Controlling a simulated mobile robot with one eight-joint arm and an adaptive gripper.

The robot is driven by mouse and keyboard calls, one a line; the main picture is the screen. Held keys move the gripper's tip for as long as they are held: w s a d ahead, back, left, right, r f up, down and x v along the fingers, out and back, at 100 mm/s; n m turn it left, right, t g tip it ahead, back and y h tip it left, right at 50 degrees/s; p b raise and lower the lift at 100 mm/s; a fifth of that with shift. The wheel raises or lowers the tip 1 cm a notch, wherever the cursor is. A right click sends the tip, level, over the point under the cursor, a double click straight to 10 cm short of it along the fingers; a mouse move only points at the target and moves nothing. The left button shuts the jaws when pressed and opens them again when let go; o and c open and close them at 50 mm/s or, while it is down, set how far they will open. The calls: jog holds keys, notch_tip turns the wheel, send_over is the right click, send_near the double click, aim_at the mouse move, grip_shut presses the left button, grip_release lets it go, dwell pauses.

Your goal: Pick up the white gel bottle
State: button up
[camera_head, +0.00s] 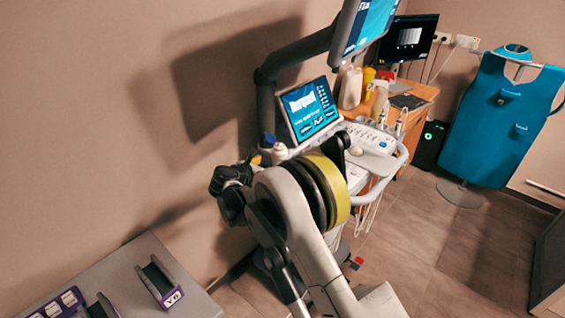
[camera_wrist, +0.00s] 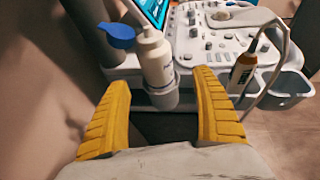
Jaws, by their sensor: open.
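The white gel bottle (camera_wrist: 154,58) stands upright in a light holder (camera_wrist: 163,98) on the side of the ultrasound console in the wrist view. In the head view the white bottle (camera_head: 280,153) shows small beside the console screen, partly hidden by my arm. My gripper (camera_wrist: 161,79) is open, with its yellow fingers apart to the left and right of the bottle's lower part and holder. The bottle is beyond or between the fingertips; I cannot tell which. No finger visibly touches it.
The console panel (camera_wrist: 215,45) lies just behind and right of the bottle. The wall (camera_head: 110,110) is close on the left. A grey table (camera_head: 135,290) is at lower left.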

jog(key=b+x, duration=0.1)
jog(key=x, duration=0.3)
jog(key=b+x, duration=0.1)
jog(key=x, duration=0.2)
jog(key=shift+w+f+b, duration=0.1)
jog(key=shift+w+b, duration=0.25)
jog(key=shift+w, duration=0.1)
jog(key=c, duration=1.5)
